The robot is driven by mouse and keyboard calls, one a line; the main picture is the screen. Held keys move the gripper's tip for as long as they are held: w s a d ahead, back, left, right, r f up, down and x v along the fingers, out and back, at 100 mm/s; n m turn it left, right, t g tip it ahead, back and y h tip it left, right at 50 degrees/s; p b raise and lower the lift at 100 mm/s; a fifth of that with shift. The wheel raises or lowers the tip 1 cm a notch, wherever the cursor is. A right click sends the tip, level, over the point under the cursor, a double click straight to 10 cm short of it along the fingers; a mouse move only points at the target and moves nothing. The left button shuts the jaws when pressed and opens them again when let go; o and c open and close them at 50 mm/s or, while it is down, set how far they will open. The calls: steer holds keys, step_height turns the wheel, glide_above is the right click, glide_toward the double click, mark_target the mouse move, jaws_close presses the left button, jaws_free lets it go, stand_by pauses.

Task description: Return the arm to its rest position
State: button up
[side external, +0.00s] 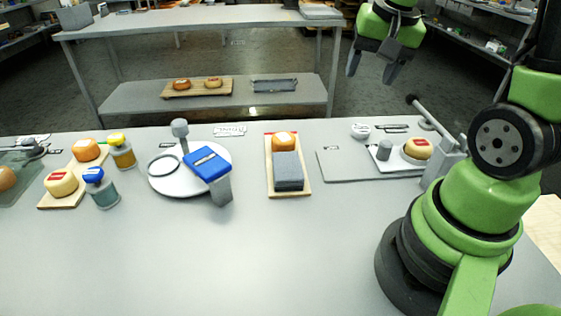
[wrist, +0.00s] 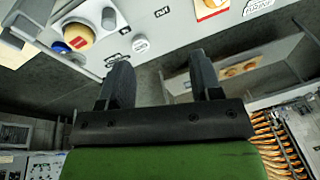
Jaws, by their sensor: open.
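My gripper (side external: 376,70) hangs high at the top right of the side view, over the far side of the table. Its two dark fingers are apart with nothing between them. It also shows in the wrist view (wrist: 161,80), with the fingers spread and empty. My green arm rises from its base at the right of the side view. No object touches the fingers.
On the table (side external: 300,240) stand an orange cheese wheel (side external: 284,141) and grey block (side external: 288,171) on a board, a round white plate (side external: 170,184) with a blue-topped device (side external: 207,164), jars and more cheeses. A shelf bench (side external: 215,97) stands behind. The table's front is clear.

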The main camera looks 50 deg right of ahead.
steer(key=s+a+r+n+t+y, duration=0.1)
steer(key=s+a+r+n+t, duration=0.1)
steer(key=a, duration=0.5)
steer(key=s+a+r+n+t+y, duration=0.2)
steer(key=s+a+r+n, duration=0.3)
steer(key=a+r, duration=0.1)
steer(key=shift+s+a+t, duration=0.3)
steer(key=shift+a, duration=0.6)
steer(key=shift+r, duration=0.1)
stand_by(0.4)
